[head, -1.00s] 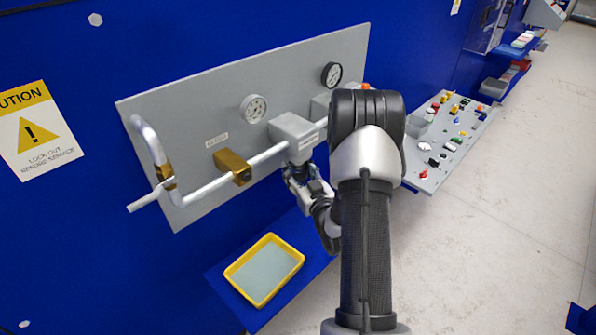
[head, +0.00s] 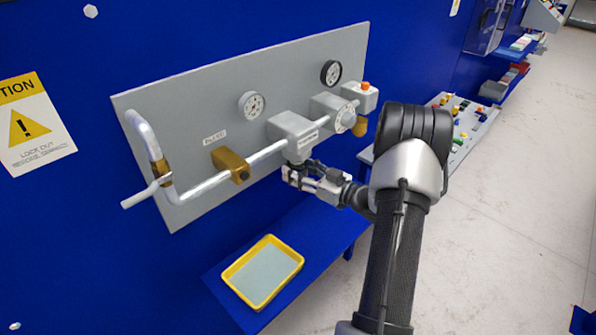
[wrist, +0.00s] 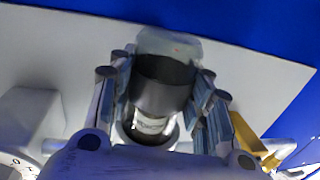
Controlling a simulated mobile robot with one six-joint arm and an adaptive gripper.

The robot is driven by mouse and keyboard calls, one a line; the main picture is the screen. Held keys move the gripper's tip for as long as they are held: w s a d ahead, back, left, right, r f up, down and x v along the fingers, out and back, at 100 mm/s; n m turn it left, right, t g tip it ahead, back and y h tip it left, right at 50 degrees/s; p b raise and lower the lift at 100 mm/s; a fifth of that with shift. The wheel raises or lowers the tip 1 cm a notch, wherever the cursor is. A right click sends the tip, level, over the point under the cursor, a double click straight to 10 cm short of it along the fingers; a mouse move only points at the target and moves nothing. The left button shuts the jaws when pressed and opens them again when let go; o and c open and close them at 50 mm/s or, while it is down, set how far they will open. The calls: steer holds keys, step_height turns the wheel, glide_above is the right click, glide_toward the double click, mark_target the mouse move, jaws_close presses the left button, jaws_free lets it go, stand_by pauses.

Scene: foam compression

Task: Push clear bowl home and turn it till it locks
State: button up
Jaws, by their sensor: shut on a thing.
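The clear bowl is under the grey filter housing (head: 293,132) on the wall panel. In the wrist view its pale, see-through end (wrist: 170,44) shows beyond a dark cylindrical part (wrist: 160,84) between my fingers. My gripper (head: 300,175) is just below the housing, coming in from the right, with its fingers shut on the bowl from both sides. In the head view my fingers hide most of the bowl. The joint between bowl and housing is too small to judge, so I cannot tell whether it is locked.
A brass valve block (head: 231,164) and bent pipe (head: 145,140) lie left of the housing. A round dial (head: 346,117) and an orange-topped part (head: 366,92) lie right. A yellow-rimmed tray (head: 238,292) sits on the blue shelf below.

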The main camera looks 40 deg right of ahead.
steer(key=shift+w+r+n+y, duration=0.1)
steer(key=shift+r+n+y, duration=0.05)
steer(key=shift+n+y, duration=0.15)
steer(key=shift+y, duration=0.4)
steer(key=o, duration=1.5)
